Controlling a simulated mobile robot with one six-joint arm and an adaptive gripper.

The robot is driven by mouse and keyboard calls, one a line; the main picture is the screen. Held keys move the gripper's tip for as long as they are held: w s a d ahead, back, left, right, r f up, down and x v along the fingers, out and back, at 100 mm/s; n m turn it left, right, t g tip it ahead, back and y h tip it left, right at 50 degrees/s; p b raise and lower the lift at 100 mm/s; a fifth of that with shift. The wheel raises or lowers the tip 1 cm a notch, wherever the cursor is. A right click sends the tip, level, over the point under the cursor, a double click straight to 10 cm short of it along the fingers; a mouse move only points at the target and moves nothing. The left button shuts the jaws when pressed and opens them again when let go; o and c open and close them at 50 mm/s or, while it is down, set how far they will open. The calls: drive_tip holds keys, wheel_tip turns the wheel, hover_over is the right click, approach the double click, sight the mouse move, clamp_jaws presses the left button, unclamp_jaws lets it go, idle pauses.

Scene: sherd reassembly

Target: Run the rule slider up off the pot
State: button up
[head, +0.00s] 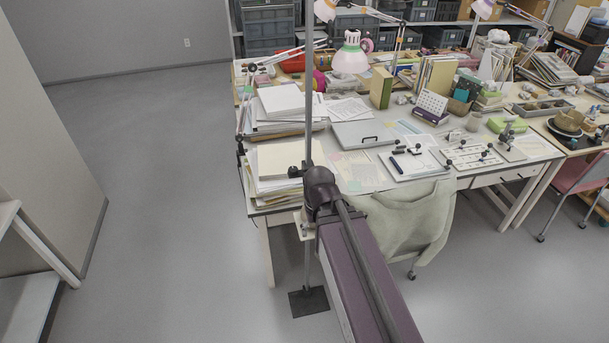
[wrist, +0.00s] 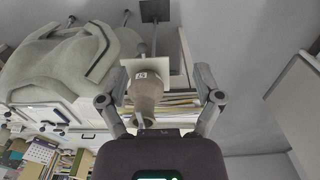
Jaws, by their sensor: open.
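My gripper (wrist: 161,72) is open, its two fingers spread on either side of the pot (wrist: 146,84) in the wrist view. The pot is brownish grey with a small white numbered label, set against a white plate (wrist: 181,66). In the head view, my arm's dark wrist hides the pot and the gripper, and a corner of the white plate (head: 303,228) shows beside it. A tall thin upright rod (head: 309,80) passes behind my wrist. A small dark fitting (head: 296,172) sits by the rod; I cannot tell whether it is the rule slider.
The rod's dark foot (head: 308,302) stands on open grey floor. To the right is a crowded desk (head: 370,180) with paper stacks (head: 282,160). A chair with a pale green garment (head: 405,222) stands close by.

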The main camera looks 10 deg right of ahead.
drive_tip(key=shift+w, duration=0.1)
drive_tip(key=c, duration=0.3)
drive_tip(key=shift+w+d+r, duration=0.1)
drive_tip(key=shift+w+r, duration=0.15)
drive_tip(key=shift+c, duration=0.2)
drive_tip(key=w+d+r+n+p, duration=0.1)
drive_tip(key=w+r+n+p, duration=0.1)
drive_tip(key=w, duration=0.4)
drive_tip(key=w+d+r+n+p, duration=0.2)
drive_tip(key=w+r+p, duration=0.2)
drive_tip(key=w, duration=0.2)
drive_tip(key=w+d+r+n+p, duration=0.2)
drive_tip(key=w+r+p, duration=0.1)
drive_tip(key=w, duration=0.3)
drive_tip(key=shift+w+d+n, duration=0.1)
drive_tip(key=shift+w+n, duration=0.2)
drive_tip(key=shift+n, duration=0.1)
drive_tip(key=shift+f, duration=0.25)
wheel_tip(320, 180, down, 13)
drive_tip(key=b, duration=1.3)
drive_tip(key=shift+f, duration=0.2)
clamp_jaws()
